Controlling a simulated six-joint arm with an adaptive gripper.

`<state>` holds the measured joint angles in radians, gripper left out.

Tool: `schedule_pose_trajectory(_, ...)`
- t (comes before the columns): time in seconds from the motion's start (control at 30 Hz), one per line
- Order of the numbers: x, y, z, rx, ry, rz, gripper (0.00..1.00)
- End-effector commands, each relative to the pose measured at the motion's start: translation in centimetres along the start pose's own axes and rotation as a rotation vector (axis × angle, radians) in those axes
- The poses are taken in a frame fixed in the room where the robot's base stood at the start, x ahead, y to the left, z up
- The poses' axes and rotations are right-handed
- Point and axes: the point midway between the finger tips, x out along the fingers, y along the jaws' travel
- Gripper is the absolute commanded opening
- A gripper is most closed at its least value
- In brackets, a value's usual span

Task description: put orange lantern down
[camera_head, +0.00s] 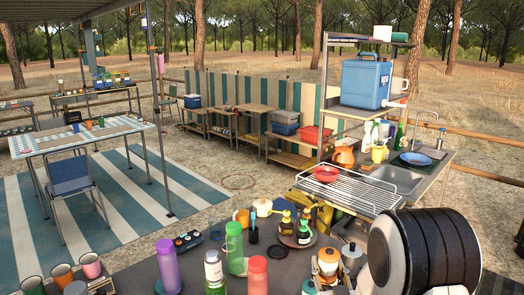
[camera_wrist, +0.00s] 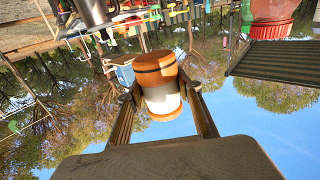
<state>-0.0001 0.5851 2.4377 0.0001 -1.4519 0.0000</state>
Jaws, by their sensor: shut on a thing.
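The orange lantern (camera_wrist: 160,72), with an orange body, a dark band and a white middle, is between the two fingers of my gripper (camera_wrist: 163,98) in the wrist view. My gripper is shut on it. In the head view the orange lantern (camera_head: 328,261) shows at the lower right, beside a metal moka pot, and my dark arm is to its right. The wrist view is upside down, with sky behind the lantern. I cannot tell whether the lantern's base touches the dark tabletop (camera_head: 200,262).
A purple bottle (camera_head: 167,266), a green bottle (camera_head: 235,248) and a red-capped bottle (camera_head: 257,274) stand left of the lantern. A tray with dark bottles (camera_head: 304,232) and a moka pot (camera_head: 352,257) are close by. A wire rack (camera_head: 347,190) and sink lie behind.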

Motion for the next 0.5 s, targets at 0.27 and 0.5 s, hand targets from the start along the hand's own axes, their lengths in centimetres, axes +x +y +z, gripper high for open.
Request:
schedule_pose_trajectory(0.27,0.0,0.0,0.0,0.0,0.001,0.0,0.1)
schedule_pose_trajectory(0.5,0.0,1.1,0.2,0.0,0.0,0.018,0.1)
